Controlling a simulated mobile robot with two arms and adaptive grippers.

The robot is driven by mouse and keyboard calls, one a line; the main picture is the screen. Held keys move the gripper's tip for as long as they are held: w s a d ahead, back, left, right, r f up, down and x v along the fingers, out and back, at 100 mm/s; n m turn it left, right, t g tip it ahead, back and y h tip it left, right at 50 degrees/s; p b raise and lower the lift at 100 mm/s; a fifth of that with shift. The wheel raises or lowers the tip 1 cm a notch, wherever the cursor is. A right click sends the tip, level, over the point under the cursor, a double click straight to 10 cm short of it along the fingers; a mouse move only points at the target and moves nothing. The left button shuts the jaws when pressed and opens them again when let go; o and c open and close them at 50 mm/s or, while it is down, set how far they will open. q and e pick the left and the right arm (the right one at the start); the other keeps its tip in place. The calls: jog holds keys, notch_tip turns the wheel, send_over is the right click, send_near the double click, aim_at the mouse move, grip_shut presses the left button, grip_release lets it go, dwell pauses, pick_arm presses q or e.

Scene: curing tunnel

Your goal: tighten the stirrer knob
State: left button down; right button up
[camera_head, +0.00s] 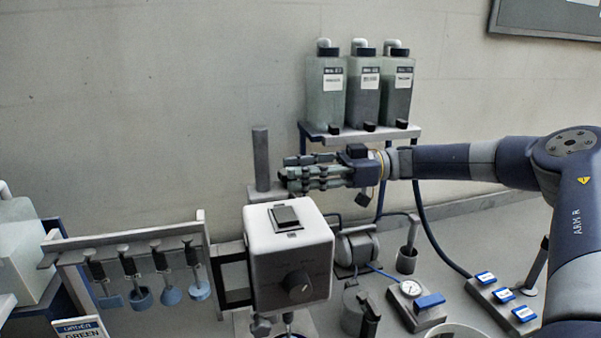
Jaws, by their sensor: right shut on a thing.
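The stirrer (290,255) is a white box-shaped head with a small dark panel on top and a dark round dial (298,286) on its front. Behind it stands a grey upright post (261,160) with a light clamp block (262,195) at its lower visible end. My right gripper (287,178) comes in level from the right, its fingers shut just right of the post at the clamp. What they hold is almost fully hidden by the fingers; from its place it appears to be the stirrer knob. My left gripper is not in view.
Three labelled bottles (362,88) stand on a shelf (350,137) behind my right gripper. A rack (130,247) with several hanging stirring tools is at left. A pump (356,245), a gauge (411,288) and a strip with blue-labelled blocks (503,295) lie right of the stirrer.

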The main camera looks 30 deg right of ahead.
jog(key=m+t, duration=0.1)
jog(key=m+t+h, duration=0.1)
jog(key=t, duration=0.1)
jog(key=m+t+h+p, duration=0.1)
jog(key=shift+s+a+r+t, duration=0.25)
jog(key=shift+s+t, duration=0.05)
jog(key=shift+s, duration=0.1)
jog(key=shift+s+a+f+m+t+h+p, duration=0.1)
jog(key=shift+m+t+h+p, duration=0.15)
jog(key=shift+m+t+h, duration=0.65)
jog(key=shift+s+a+f+m+t+h+p, duration=0.1)
jog(key=shift+m+t+h+p, duration=0.1)
jog(key=shift+m+t+h, duration=1.1)
jog(key=shift+t+h, duration=0.1)
jog(key=shift+h, duration=0.1)
jog(key=shift+s+a+m+t+h, duration=0.15)
jog(key=shift+m+t+h, duration=0.2)
jog(key=shift+m+h, duration=0.25)
jog(key=shift+a+m+t+h, duration=0.1)
jog(key=shift+m+t+h, duration=0.3)
jog(key=shift+h, duration=0.3)
jog(key=shift+a+r+m+t+h, duration=0.1)
jog(key=shift+a+m+t+h, duration=0.1)
jog(key=shift+m+t+h, duration=0.75)
jog(key=shift+a+m+g+h, duration=0.1)
jog(key=shift+m+g+h, duration=0.3)
jog(key=shift+h, duration=0.85)
jog(key=shift+m+h, duration=0.35)
jog(key=shift+h, duration=0.25)
jog(key=o, duration=1)
